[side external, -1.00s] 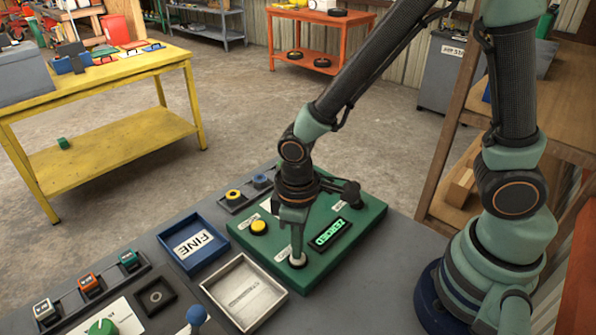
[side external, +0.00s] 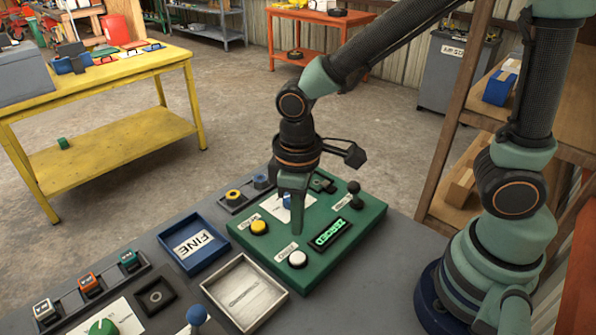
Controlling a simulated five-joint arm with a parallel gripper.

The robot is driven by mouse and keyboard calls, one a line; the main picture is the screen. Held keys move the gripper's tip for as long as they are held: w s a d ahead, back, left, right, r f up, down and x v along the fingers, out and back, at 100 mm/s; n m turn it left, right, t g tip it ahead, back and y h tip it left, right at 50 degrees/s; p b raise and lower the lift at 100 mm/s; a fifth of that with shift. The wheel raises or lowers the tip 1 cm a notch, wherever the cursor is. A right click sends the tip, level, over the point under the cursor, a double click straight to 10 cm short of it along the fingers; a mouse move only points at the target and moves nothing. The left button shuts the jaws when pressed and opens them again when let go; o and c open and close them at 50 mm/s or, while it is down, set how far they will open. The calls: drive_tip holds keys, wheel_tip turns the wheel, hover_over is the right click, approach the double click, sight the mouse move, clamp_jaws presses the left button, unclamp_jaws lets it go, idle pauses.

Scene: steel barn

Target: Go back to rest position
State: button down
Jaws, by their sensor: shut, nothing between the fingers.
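My gripper (side external: 296,231) is shut and empty. It points down above the green panel (side external: 340,255), with its tip apart from the white round button (side external: 298,259). The panel also carries a yellow button (side external: 259,227), a blue control (side external: 288,200) partly hidden behind my gripper, a black knobbed lever (side external: 354,193) and a lit display (side external: 331,233) that reads "ZEROED". My arm reaches in from the upper right.
A blue tray labelled FINE (side external: 190,258) and a pale metal tray (side external: 230,303) lie left of the panel. A blue ball knob (side external: 196,315) stands up at the front edge. A wooden shelf (side external: 440,190) stands at the right. The grey bench is bare right of the panel.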

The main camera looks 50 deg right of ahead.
drive_tip(key=shift+r, duration=0.1)
idle(0.5)
drive_tip(key=d+r+m+t, duration=0.5)
drive_tip(key=d+r+m, duration=0.1)
drive_tip(key=d+r, duration=0.7)
drive_tip(key=shift+w+d+t, duration=0.25)
drive_tip(key=shift+d+t, duration=0.05)
drive_tip(key=shift+d, duration=0.1)
